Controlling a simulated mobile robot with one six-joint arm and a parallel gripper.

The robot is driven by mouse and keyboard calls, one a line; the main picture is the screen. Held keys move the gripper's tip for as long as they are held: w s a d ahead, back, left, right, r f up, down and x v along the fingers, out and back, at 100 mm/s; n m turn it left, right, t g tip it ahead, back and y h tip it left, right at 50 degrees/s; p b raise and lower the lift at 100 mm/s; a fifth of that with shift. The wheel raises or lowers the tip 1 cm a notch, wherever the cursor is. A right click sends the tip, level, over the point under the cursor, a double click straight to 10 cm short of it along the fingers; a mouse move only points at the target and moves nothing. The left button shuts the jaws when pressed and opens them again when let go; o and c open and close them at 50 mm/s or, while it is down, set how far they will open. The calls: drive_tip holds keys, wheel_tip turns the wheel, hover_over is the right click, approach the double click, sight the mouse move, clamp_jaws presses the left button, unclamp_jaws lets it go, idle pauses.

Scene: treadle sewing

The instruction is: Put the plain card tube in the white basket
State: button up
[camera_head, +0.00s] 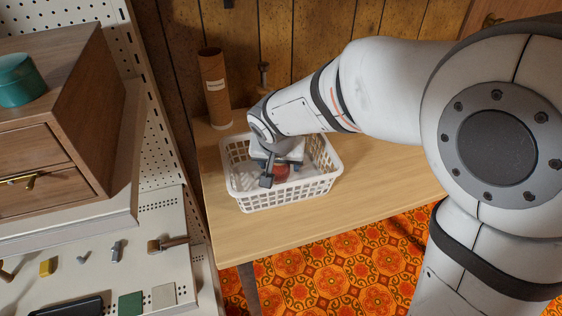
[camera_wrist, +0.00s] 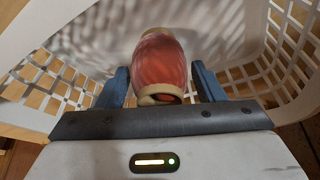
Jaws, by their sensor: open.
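The white basket (camera_head: 262,202) stands on the wooden table, and its lattice walls surround the view in the wrist view (camera_wrist: 290,62). My gripper (camera_head: 282,170) is down inside the basket with its jaws open; its two blue fingers show in the wrist view (camera_wrist: 160,88). A red, barrel-shaped spool with pale ends (camera_wrist: 160,60) lies in the basket between the fingers; part of it also shows in the head view (camera_head: 281,173). A tall brown card tube (camera_head: 214,92) with a whitish label stands upright behind the basket's left side. I see no unlabelled card tube.
A small brown upright piece (camera_head: 263,76) stands behind the basket near the wall. Bare table (camera_head: 375,185) lies right of the basket. At left are a wooden drawer box (camera_head: 75,110) with a green tin (camera_head: 17,80), and a perforated shelf (camera_head: 160,215) with small parts.

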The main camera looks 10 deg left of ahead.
drive_tip(key=a+p+v, duration=0.1)
drive_tip(key=p+v, duration=0.1)
drive_tip(key=v, duration=1)
drive_tip(key=shift+m+g+h, duration=0.4)
drive_tip(key=shift+g+h, duration=0.1)
drive_tip(key=shift+g, duration=0.1)
drive_tip(key=d, duration=0.5)
drive_tip(key=d+f, duration=0.1)
drive_tip(key=d, duration=0.8)
drive_tip(key=shift+s+d+f, duration=0.3)
drive_tip(key=shift+s+f, duration=0.05)
drive_tip(key=shift+s, duration=0.05)
drive_tip(key=s+d+f, duration=0.2)
drive_tip(key=s+d, duration=0.2)
drive_tip(key=d, duration=0.2)
drive_tip(key=s+d+f+g, duration=0.1)
drive_tip(key=s+d, duration=0.3)
drive_tip(key=d, duration=0.3)
drive_tip(key=shift+s+d+f+m, duration=0.3)
drive_tip(key=shift+f, duration=0.1)
